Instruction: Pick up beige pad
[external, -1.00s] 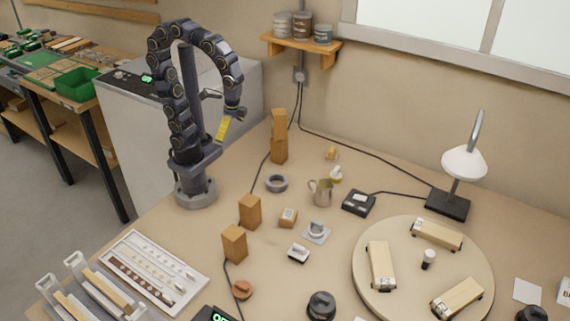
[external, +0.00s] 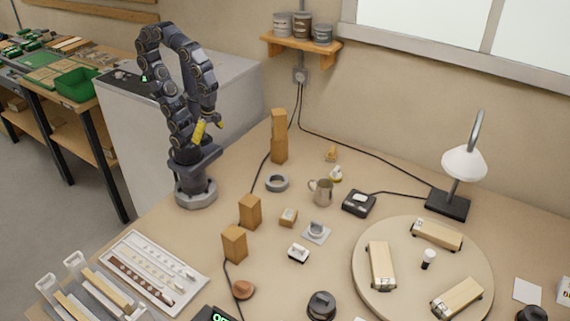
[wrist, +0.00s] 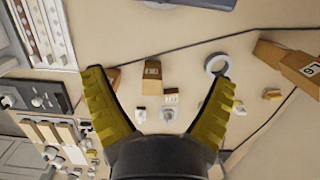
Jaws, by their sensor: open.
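My gripper (external: 203,130) hangs high beside my arm's column, well above the bench, with its yellow fingers pointing down. In the wrist view my gripper (wrist: 158,79) has its two yellow fingers wide apart and nothing between them. I cannot single out a beige pad for certain. A small tan block with a pale top (external: 288,217) lies near the bench's middle. A low, rounded brown piece (external: 243,289) lies nearer the front, beside the wooden blocks. Both are far from my fingers.
Wooden blocks (external: 234,243) stand at the left, and a taller wooden stack (external: 279,137) stands behind. A grey ring (external: 277,183), a metal mug (external: 321,192) and a round turntable (external: 372,300) with wooden vehicles are to the right. A lamp (external: 463,163) stands behind.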

